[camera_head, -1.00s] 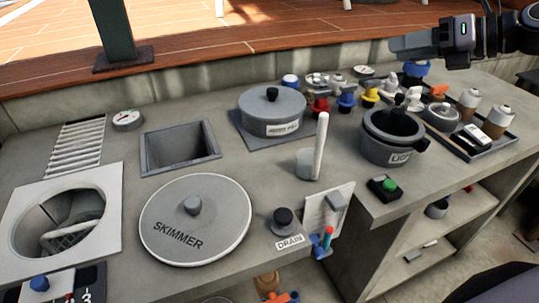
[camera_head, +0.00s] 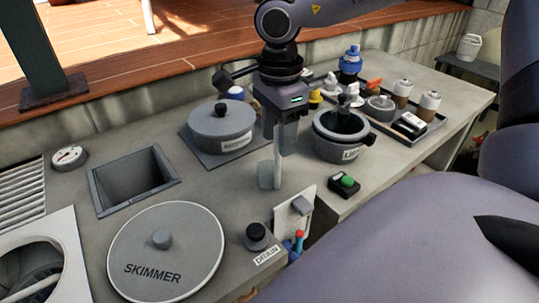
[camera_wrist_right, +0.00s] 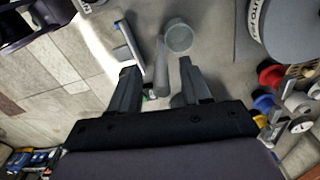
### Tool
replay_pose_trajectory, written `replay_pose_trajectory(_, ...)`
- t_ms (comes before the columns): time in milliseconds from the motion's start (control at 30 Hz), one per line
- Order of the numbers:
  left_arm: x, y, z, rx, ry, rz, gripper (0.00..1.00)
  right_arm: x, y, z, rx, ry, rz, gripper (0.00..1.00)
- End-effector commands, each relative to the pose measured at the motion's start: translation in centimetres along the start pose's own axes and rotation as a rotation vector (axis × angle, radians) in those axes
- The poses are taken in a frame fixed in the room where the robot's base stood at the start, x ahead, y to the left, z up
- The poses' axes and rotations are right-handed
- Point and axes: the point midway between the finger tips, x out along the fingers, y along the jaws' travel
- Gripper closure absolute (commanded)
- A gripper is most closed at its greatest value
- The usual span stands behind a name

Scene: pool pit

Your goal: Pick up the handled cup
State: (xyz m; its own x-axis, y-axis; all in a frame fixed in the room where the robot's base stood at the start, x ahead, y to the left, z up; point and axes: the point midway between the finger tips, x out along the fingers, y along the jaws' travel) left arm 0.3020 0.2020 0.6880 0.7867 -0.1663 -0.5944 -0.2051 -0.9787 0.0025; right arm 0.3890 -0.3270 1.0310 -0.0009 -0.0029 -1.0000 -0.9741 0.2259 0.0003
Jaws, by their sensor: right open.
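The handled cup (camera_head: 265,176) is a small translucent grey cup with a long pale upright handle (camera_head: 278,150). It stands on the grey counter between the skimmer lid and the dark pot. My right gripper (camera_head: 281,140) points down above it, its fingers partly hiding the handle's upper end. In the right wrist view, the cup's round mouth (camera_wrist_right: 179,37) lies just beyond the fingertips. The handle (camera_wrist_right: 161,66) runs between the two spread fingers of my right gripper (camera_wrist_right: 163,82), which is open. Contact with the handle cannot be told. My left gripper is out of view.
A lidded grey pot (camera_head: 220,128) stands left of my right gripper, a dark pot (camera_head: 343,137) right. The skimmer lid (camera_head: 165,255), a black knob (camera_head: 256,236) and a green-button box (camera_head: 344,187) are nearer. A square opening (camera_head: 133,182) lies left. The counter's front edge is close.

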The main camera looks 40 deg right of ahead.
Motion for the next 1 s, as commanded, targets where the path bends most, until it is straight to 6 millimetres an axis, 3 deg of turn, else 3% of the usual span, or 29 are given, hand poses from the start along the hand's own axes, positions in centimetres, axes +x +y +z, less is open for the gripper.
replay_pose_trajectory(200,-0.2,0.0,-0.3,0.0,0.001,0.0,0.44,2.6,0.0,-0.1,0.002,-0.003,0.002,0.52)
replay_pose_trajectory(433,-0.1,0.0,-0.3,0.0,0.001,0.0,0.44,2.7,0.0,-0.1,0.002,-0.003,-0.001,0.52)
replay_pose_trajectory(467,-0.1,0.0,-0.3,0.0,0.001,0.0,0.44,2.7,0.0,-0.1,0.002,-0.003,-0.001,0.56)
replay_pose_trajectory(600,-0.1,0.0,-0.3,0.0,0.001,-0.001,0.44,2.7,-0.1,-0.1,0.002,-0.003,-0.001,1.0)
replay_pose_trajectory(1000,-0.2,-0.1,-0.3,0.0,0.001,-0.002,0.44,2.4,-0.1,-0.1,0.003,-0.004,-0.002,1.0)
